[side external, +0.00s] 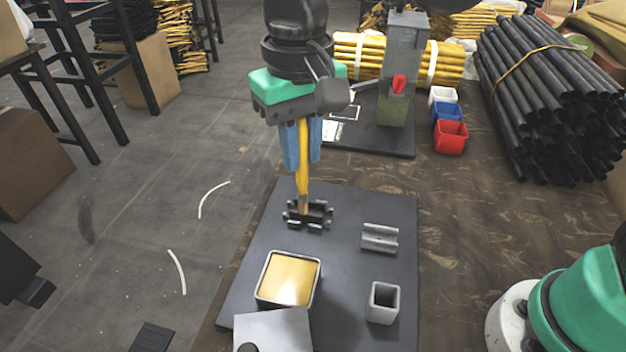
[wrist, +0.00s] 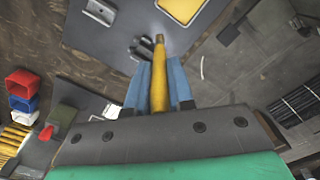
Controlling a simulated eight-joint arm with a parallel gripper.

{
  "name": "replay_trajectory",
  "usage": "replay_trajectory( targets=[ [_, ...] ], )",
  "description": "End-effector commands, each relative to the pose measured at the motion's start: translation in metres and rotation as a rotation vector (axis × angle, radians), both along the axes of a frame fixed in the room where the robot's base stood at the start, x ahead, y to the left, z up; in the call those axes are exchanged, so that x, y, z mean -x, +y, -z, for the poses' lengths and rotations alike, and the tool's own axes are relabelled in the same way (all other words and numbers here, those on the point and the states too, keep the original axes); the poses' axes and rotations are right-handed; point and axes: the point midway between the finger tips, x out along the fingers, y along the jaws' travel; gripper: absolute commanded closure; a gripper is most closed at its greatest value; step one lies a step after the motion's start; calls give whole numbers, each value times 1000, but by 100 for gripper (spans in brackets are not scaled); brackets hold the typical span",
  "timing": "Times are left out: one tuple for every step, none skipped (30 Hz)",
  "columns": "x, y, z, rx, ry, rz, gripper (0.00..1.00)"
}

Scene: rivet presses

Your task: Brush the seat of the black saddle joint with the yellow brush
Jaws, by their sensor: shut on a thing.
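The yellow brush (side external: 303,160) hangs bristles down, nearly upright, between the blue fingers of my gripper (side external: 301,150), which is shut on it. The brush also shows in the wrist view (wrist: 159,80). The black saddle joint (side external: 318,217) lies on the dark plate (side external: 345,200), directly below the brush. The brush tip overlaps the middle of the joint in the side view and hides part of its seat. I cannot tell whether the bristles touch the seat. In the wrist view the joint (wrist: 141,50) shows dark beside the brush tip.
A grey saddle piece (side external: 380,238) and a grey square tube (side external: 384,303) stand right on the plate. An open box with yellow contents (side external: 262,283) is in front. Behind are a press (side external: 403,70) and white, blue and red bins (side external: 451,138).

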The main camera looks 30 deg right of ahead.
Motion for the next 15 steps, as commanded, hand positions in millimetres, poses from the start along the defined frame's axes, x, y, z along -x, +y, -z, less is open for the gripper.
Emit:
replay_trajectory(
  targets=[
    [11, 16, 0, 0, 0, -10, 100],
    [16, 22, 0, 0, 0, -9, 100],
    [22, 30, -1, 0, 0, -7, 100],
    [26, 34, -1, 0, 0, -6, 100],
    [29, 38, -1, 0, 0, -5, 100],
    [33, 41, 0, 0, 0, -2, 100],
    [35, 44, 0, 0, 0, -2, 100],
    [36, 45, 1, 0, 0, 0, 100],
    [37, 46, 2, 0, 0, 2, 100],
    [37, 46, 4, 0, 0, 2, 100],
    [37, 46, 6, 0, 0, 3, 100],
    [37, 46, 10, 0, 0, 3, 100],
    [37, 46, 13, 0, 0, 4, 100],
    [37, 46, 16, 0, 0, 4, 100],
    [37, 46, 20, 0, 0, 3, 100]
  ],
)
